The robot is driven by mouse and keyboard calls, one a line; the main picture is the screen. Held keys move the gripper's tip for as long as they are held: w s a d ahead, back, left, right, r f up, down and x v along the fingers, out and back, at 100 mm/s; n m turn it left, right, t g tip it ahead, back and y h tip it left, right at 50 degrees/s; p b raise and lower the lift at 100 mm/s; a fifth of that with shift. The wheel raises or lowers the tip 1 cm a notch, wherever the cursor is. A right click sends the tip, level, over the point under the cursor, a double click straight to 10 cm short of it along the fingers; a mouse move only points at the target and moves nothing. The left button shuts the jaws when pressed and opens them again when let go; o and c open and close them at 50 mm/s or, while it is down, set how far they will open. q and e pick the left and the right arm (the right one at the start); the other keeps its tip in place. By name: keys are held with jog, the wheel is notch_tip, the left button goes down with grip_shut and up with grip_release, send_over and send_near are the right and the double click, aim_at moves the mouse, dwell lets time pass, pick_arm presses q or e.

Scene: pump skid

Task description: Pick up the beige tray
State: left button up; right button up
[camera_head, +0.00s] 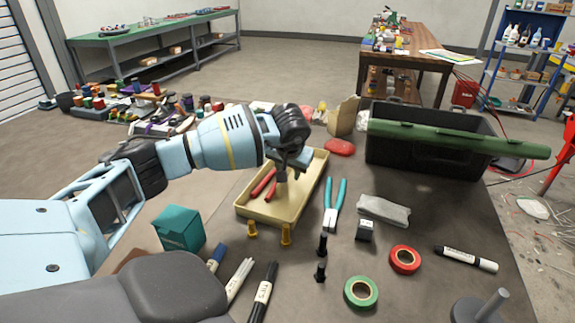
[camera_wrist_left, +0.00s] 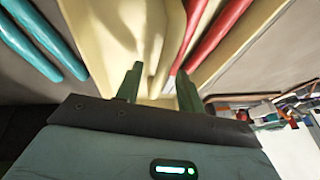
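The beige tray (camera_head: 312,181) sits on the table, with red-handled pliers (camera_head: 262,184) inside it. In the wrist view its pale surface (camera_wrist_left: 115,30) lies ahead of my fingers, with red handles (camera_wrist_left: 208,35) on the right and teal handles (camera_wrist_left: 45,40) on the left. My left gripper (camera_head: 283,178) points down over the tray. In the wrist view its two fingers (camera_wrist_left: 158,76) are apart, with part of the tray showing between them. I cannot tell whether they touch it. My right gripper is not in view.
Teal-handled pliers (camera_head: 334,206) lie right of the tray. Yellow pegs (camera_head: 286,234) stand at its front. A teal box (camera_head: 179,228) is at the left. A black crate (camera_head: 425,158) with a green lid or bar (camera_head: 440,137) stands behind right. Tape rolls (camera_head: 405,259) and markers lie in front.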

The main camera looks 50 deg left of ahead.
pick_arm(q)
jog(key=shift+f, duration=0.25)
dwell(0.3)
grip_shut()
